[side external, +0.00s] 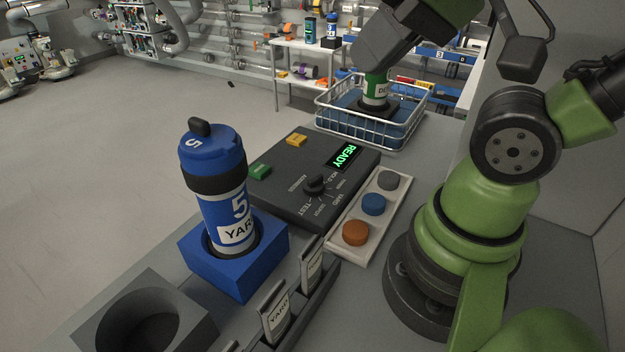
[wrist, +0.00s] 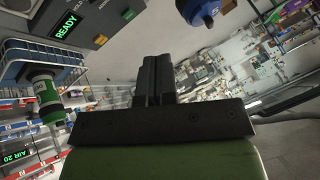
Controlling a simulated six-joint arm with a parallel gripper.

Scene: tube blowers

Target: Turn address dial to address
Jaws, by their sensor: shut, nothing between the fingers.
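The address dial (side external: 316,186) is a black knob on a dark grey control panel (side external: 290,205), ringed by small white labels, one reading TEST. I cannot tell which label its pointer is on. A display (side external: 344,157) on the panel reads READY in green; it also shows at the upper left of the wrist view (wrist: 67,26). My gripper (wrist: 158,62) is shut and empty in the wrist view, apart from the panel. In the side view my arm reaches up past the top edge, and its fingertips are not clearly seen.
A blue canister marked 5 YARD (side external: 222,195) stands in a blue holder (side external: 235,270) left of the panel. A wire basket (side external: 415,115) holds a green-and-white canister (side external: 376,88). Grey, blue and orange buttons sit on a pale strip (side external: 340,250). A grey empty socket (side external: 150,320) is in front.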

